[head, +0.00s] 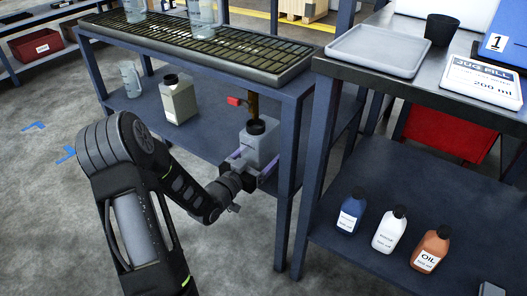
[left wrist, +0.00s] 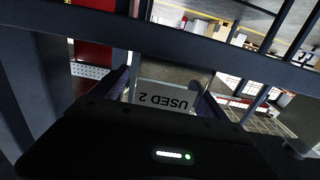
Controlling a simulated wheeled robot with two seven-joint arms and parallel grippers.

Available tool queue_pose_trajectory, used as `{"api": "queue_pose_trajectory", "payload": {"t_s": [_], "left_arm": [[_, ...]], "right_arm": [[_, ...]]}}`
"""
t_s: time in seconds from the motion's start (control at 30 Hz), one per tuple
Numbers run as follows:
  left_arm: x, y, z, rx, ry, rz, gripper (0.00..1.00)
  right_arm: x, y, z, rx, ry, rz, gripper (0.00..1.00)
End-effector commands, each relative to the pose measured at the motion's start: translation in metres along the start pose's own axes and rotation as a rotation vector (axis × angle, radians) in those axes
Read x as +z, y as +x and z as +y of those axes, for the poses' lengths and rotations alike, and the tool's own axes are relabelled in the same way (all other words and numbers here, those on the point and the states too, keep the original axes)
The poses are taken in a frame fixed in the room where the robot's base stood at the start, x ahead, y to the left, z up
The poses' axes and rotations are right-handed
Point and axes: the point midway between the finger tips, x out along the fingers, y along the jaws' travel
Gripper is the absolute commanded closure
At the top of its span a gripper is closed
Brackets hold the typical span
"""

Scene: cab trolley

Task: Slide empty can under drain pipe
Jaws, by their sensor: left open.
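A grey can (head: 262,150) with a dark round mouth stands upright on the lower shelf of the left bench. The brown drain pipe (head: 252,104) comes down from the grated tray, its lower end close to the can's mouth. In the left wrist view the can's face (left wrist: 165,97) reads "USED 2" upside down. My left gripper (head: 250,167) is open, its purple fingers on either side of the can. Whether they touch it I cannot tell. A second grey can (head: 178,101) with a dark mouth stands further left on the shelf. My right gripper is out of view.
A red valve handle (head: 234,101) sits beside the pipe. A bench leg (head: 293,180) stands just right of the can. A clear jug (head: 131,80) is at the shelf's left. Several bottles (head: 389,230) stand on the right bench's lower shelf.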

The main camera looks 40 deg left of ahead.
Motion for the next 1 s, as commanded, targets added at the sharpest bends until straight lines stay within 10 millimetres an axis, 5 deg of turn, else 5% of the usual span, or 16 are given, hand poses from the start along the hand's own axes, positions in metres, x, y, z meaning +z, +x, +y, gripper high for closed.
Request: {"api": "queue_pose_trajectory", "payload": {"t_s": [0.4,1.0], "left_arm": [[-0.001,-0.060,0.000,-0.001,0.000,-0.001,0.15],[0.000,-0.064,0.000,0.000,0.000,0.000,0.15]], "right_arm": [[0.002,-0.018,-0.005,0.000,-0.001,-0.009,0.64],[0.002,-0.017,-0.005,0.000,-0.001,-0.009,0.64]]}}
